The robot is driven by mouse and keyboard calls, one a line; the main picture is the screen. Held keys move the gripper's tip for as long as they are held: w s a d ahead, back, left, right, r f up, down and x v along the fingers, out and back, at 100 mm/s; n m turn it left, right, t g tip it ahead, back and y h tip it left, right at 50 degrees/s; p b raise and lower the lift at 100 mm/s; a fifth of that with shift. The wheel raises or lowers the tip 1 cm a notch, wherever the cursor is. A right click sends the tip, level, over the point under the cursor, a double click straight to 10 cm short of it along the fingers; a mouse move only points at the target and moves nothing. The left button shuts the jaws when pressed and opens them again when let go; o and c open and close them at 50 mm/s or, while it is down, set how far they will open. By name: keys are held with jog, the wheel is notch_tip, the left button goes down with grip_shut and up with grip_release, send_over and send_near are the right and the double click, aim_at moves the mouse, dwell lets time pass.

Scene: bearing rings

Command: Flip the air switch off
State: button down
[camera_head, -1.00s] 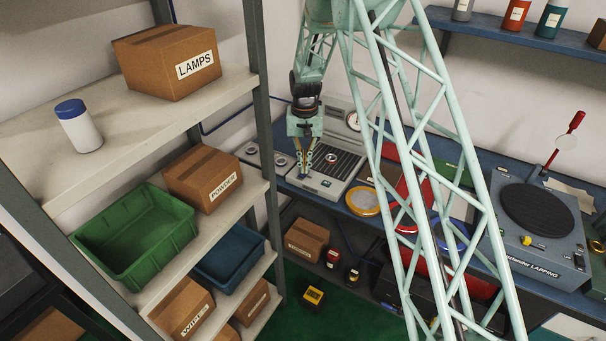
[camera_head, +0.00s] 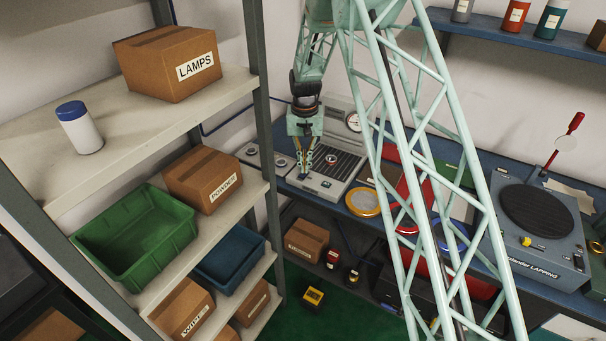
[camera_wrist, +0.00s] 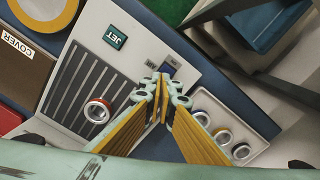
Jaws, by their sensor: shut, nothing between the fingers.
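The grey station (camera_head: 322,185) on the blue bench has a ribbed dark plate and a gauge. My gripper (camera_head: 303,176) points down over the front left of the station. In the wrist view my gripper (camera_wrist: 164,80) is shut and empty, its tips right beside the switch and partly covering it. I cannot tell whether they touch it.
A red-rimmed ring (camera_wrist: 97,111) lies on the ribbed plate (camera_wrist: 85,85). A strip with several round sockets (camera_wrist: 222,136) is beside the station. A yellow-rimmed disc (camera_head: 363,202) lies to the right. The shelf rack (camera_head: 262,90) stands close on the left.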

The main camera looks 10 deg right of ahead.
jog(key=shift+r+p, duration=1.1)
jog(key=shift+r, duration=1.8)
jog(key=s+r+n+t+b, duration=0.1)
jog(key=s+r, duration=1.1)
jog(key=r, duration=0.4)
jog(key=s+r+t+b, duration=0.1)
jog(key=s+r, duration=1.2)
jog(key=r, duration=0.3)
jog(key=s+r+n+t, duration=0.1)
jog(key=s+r, duration=0.1)
jog(key=s, duration=1.5)
jog(key=s+r+t, duration=0.1)
jog(key=s+r, duration=0.1)
jog(key=s, duration=1.6)
jog(key=shift+a+r+n+b, duration=0.3)
jog(key=shift+a+n+b, duration=0.1)
jog(key=shift+b, duration=0.05)
